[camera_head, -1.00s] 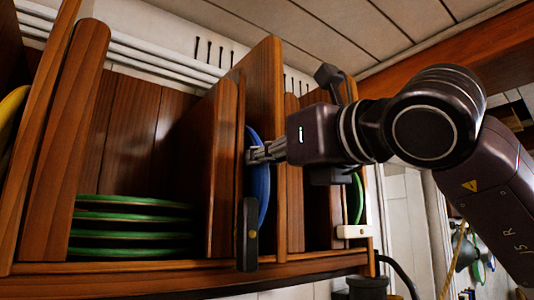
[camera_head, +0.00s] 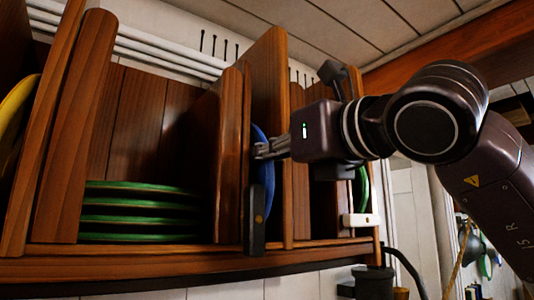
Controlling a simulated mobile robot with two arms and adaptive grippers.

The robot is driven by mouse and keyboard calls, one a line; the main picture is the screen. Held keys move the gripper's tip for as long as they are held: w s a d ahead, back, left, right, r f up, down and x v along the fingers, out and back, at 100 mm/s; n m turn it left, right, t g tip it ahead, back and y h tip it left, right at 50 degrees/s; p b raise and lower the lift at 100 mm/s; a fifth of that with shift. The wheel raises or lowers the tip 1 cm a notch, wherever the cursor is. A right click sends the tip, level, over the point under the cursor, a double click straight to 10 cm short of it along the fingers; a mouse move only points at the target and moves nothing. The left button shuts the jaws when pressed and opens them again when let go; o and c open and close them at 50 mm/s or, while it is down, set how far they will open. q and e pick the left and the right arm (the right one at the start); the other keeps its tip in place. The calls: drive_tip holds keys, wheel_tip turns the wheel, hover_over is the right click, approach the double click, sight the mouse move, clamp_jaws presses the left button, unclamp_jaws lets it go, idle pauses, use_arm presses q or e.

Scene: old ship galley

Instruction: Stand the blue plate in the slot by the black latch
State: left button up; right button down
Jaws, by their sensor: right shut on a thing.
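The blue plate (camera_head: 266,178) stands on edge in a narrow slot of the wooden rack, between two upright dividers. The black latch (camera_head: 257,222) stands upright at the front of that slot and hides the plate's lower part. My right gripper (camera_head: 262,151) comes in from the right and is shut on the blue plate at its front edge. Whether the plate's bottom touches the slot floor is hidden. My left gripper is not in view.
A stack of green-rimmed plates (camera_head: 140,218) lies in the wide bay to the left. A yellow plate (camera_head: 17,112) stands at the far left. A white latch (camera_head: 360,220) fronts another slot at right, with a green plate (camera_head: 361,189) behind it.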

drive_tip(key=shift+r, duration=0.1)
idle(0.3)
drive_tip(key=c, duration=2)
unclamp_jaws()
drive_tip(key=shift+d, duration=0.1)
drive_tip(key=shift+s, duration=0.1)
drive_tip(key=shift+o, duration=0.2)
drive_tip(key=shift+f, duration=0.2)
drive_tip(key=o, duration=0.3)
drive_tip(key=shift+o, duration=0.2)
drive_tip(key=shift+s+r, duration=0.1)
drive_tip(key=shift+s, duration=0.05)
drive_tip(key=shift+b+v, duration=1.35)
drive_tip(key=shift+v, duration=1.1)
drive_tip(key=shift+d, duration=0.1)
